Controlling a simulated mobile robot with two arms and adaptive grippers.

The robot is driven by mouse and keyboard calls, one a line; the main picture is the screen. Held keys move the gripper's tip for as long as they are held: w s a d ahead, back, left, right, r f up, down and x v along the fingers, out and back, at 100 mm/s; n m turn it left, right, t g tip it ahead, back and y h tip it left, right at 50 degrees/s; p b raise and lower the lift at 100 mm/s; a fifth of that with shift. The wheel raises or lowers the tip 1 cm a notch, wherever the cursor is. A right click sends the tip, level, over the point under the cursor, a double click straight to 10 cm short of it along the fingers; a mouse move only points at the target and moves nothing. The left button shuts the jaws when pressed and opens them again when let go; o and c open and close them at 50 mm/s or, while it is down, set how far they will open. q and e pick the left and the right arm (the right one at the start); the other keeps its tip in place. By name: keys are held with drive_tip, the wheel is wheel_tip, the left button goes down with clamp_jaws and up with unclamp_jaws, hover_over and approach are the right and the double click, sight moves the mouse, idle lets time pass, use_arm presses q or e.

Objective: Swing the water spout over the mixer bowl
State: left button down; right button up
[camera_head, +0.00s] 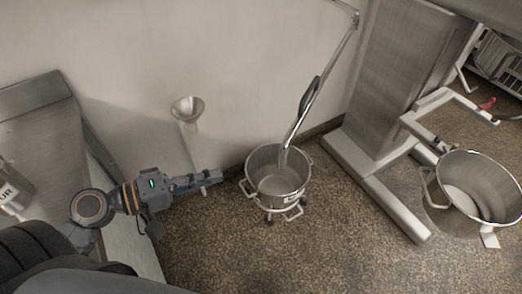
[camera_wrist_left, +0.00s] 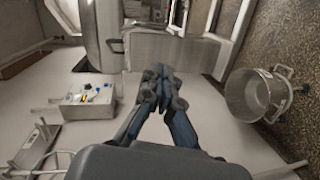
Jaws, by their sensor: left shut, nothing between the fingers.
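The water spout (camera_head: 318,82) is a shiny jointed metal pipe coming down from the wall, with a dark grip (camera_head: 310,95) partway along. Its lower end hangs over a steel pot (camera_head: 249,188) on a low wheeled stand. The mixer bowl (camera_head: 429,190) is a steel bowl with handles at the right, beside the mixer's frame, well apart from the spout. My left gripper (camera_head: 218,176) is shut and empty, just left of the pot and below the spout's grip in the picture. Its closed fingers (camera_wrist_left: 160,78) also show in the left wrist view. My right gripper is out of view.
The mixer's column (camera_head: 385,80) and floor legs (camera_head: 385,195) stand between the pot and the bowl. A small funnel (camera_head: 187,108) is on the wall. A metal counter (camera_head: 120,215) lies at left. Speckled floor is open in front of the pot.

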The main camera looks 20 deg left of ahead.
use_arm(q)
drive_tip(key=w+d+r+n+t+p, duration=0.1)
drive_tip(key=w+d+r+p, duration=0.1)
drive_tip(key=w+d+p, duration=0.4)
drive_tip(key=shift+w+d+n+p, duration=0.3)
drive_tip(key=shift+w+d+p, duration=0.1)
drive_tip(key=shift+w+d, duration=0.95)
drive_tip(key=shift+s+r, duration=0.1)
drive_tip(key=shift+r, duration=0.05)
